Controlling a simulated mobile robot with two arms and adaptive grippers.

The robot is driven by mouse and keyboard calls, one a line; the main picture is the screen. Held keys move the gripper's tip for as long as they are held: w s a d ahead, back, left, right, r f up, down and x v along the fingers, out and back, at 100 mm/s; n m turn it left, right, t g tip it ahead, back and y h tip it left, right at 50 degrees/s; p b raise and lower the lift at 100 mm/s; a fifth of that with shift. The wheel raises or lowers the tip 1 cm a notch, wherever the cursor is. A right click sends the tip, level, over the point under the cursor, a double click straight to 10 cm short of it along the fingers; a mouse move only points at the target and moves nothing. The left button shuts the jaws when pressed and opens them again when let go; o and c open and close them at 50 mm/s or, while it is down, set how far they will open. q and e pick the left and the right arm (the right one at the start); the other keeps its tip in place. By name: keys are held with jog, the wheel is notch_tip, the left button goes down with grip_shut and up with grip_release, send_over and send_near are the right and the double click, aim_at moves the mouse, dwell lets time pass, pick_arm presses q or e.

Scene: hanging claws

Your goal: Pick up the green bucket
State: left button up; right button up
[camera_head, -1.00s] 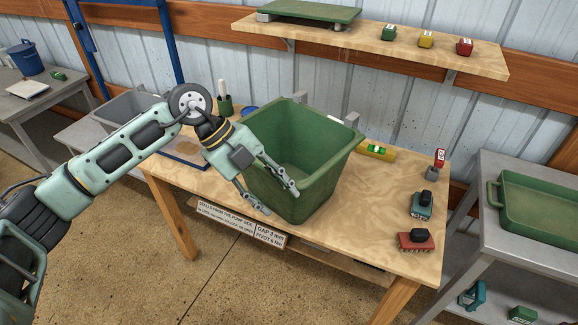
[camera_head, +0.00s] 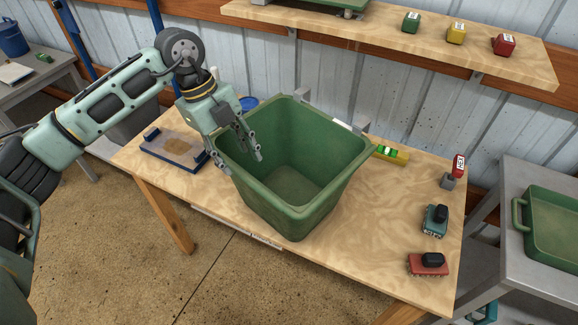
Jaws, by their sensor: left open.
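The green bucket (camera_head: 300,205) stands upright on the wooden table (camera_head: 385,235), with its open top facing up. It looks empty inside. Small grey brackets show at its back rim. My left gripper (camera_head: 241,163) is open and points down at the bucket's left rim. One finger shows over the inside of the bucket and the other lies by the outside of the left wall. I cannot tell whether either finger touches the wall. My right gripper is not in view.
A blue-edged tray (camera_head: 173,148) lies left of the bucket. A yellow level (camera_head: 391,154) lies behind it on the right. Teal (camera_head: 435,221) and red (camera_head: 428,263) brushes sit at the right. A shelf (camera_head: 400,45) hangs above the back.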

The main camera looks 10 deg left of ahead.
aim_at(241, 174)
pick_arm(q)
jog(key=shift+d+f, duration=0.2)
jog(key=shift+f, duration=0.25)
jog(key=s+f+p, duration=0.1)
jog(key=s+d+f+p, duration=0.1)
jog(key=f+p, duration=0.1)
jog(key=shift+f, duration=0.15)
jog(key=shift+p+x, duration=0.3)
jog(key=shift+x, duration=0.95)
jog(key=shift+w+f, duration=0.15)
jog(key=shift+f, duration=0.1)
jog(key=shift+c, duration=0.5)
grip_shut()
jog(key=shift+r, duration=0.15)
